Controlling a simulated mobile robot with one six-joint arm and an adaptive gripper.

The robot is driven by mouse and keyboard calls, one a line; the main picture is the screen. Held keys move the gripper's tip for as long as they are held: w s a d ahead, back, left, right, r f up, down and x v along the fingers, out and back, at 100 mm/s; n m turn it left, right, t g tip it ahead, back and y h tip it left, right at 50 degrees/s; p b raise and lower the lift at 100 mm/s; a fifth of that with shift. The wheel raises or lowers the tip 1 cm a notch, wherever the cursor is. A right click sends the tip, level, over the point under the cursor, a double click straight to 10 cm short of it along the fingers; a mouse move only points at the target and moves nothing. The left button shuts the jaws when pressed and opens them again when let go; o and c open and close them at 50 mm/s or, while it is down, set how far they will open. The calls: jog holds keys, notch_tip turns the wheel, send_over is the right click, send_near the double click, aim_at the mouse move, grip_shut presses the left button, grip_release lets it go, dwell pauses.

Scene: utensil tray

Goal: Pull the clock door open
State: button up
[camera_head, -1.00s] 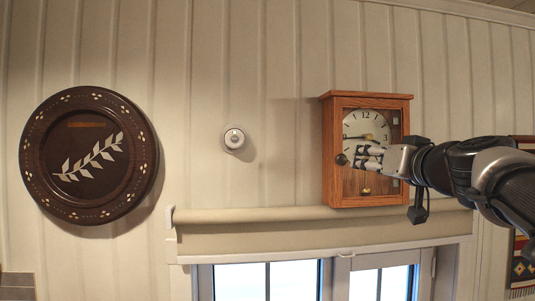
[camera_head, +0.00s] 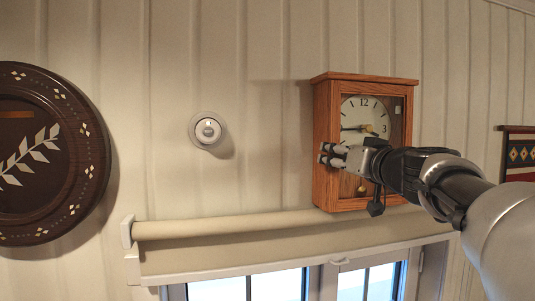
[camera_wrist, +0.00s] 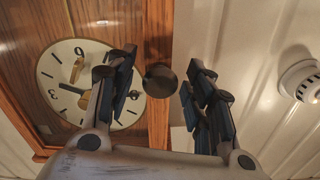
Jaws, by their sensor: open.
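The wooden clock (camera_head: 322,110) hangs on the wall, with a white dial behind a glazed door. The door looks shut, flush with the case. In the wrist view the clock (camera_wrist: 155,30) shows with its dial (camera_wrist: 62,58) upside down. The dark round door knob (camera_wrist: 159,80) sits at the door's edge, between my two fingers; in the head view my gripper hides it. My gripper (camera_wrist: 162,88) is open, one finger on each side of the knob, with gaps visible. In the head view my gripper (camera_head: 328,155) is at the clock's lower left front.
A round white wall device (camera_head: 208,130) is left of the clock; it also shows in the wrist view (camera_wrist: 300,80). A dark decorated plate (camera_head: 85,150) hangs at far left. A rolled blind (camera_head: 230,223) and window lie below the clock. A woven hanging (camera_head: 519,155) is at right.

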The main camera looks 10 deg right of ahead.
jog(key=shift+s, duration=0.1)
jog(key=shift+c, duration=0.6)
grip_shut()
